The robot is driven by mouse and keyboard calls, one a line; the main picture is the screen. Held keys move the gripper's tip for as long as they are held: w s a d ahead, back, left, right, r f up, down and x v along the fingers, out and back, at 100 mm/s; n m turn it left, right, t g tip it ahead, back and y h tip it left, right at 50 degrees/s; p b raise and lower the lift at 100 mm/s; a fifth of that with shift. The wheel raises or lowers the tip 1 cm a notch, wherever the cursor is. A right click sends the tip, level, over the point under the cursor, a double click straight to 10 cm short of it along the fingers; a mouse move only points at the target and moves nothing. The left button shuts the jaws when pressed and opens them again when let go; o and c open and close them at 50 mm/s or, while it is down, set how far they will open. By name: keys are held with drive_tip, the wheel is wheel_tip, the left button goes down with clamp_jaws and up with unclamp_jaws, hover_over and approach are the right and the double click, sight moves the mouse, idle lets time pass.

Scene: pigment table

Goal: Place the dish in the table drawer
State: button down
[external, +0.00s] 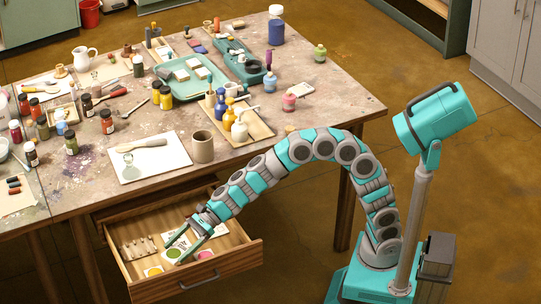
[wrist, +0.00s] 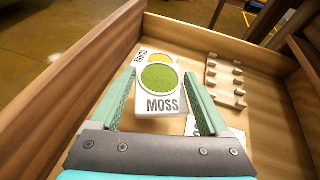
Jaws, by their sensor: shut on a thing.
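The open table drawer (external: 232,235) juts out below the table's front edge. My gripper (external: 173,254) reaches down into it, and its fingers also show in the wrist view (wrist: 159,74). They are shut on a white dish with a round green pigment well and the label MOSS (wrist: 160,103), one finger on each side. In the external view the green dish (external: 173,253) shows between the fingertips, inside the drawer. I cannot tell whether it touches the drawer floor.
A yellow-welled dish (wrist: 159,57), a notched wooden rack (wrist: 226,82) and a red-welled dish (external: 204,255) are also in the drawer. The drawer walls stand close around my gripper. On the table above are a white board (external: 165,165), a cup (external: 202,147) and several bottles.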

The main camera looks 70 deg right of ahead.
drive_tip(key=shift+f+b, duration=0.85)
drive_tip(key=shift+f, duration=1.15)
drive_tip(key=shift+f, duration=0.2)
unclamp_jaws()
drive_tip(key=shift+s+d+r, duration=0.1)
drive_tip(key=shift+d+r, duration=0.05)
drive_tip(key=shift+r, duration=0.15)
drive_tip(key=p+v, duration=0.1)
drive_tip(key=v, duration=1)
drive_tip(key=shift+s+d+r+p, duration=0.1)
drive_tip(key=shift+s+d+p, duration=0.05)
drive_tip(key=shift+d+p, duration=0.15)
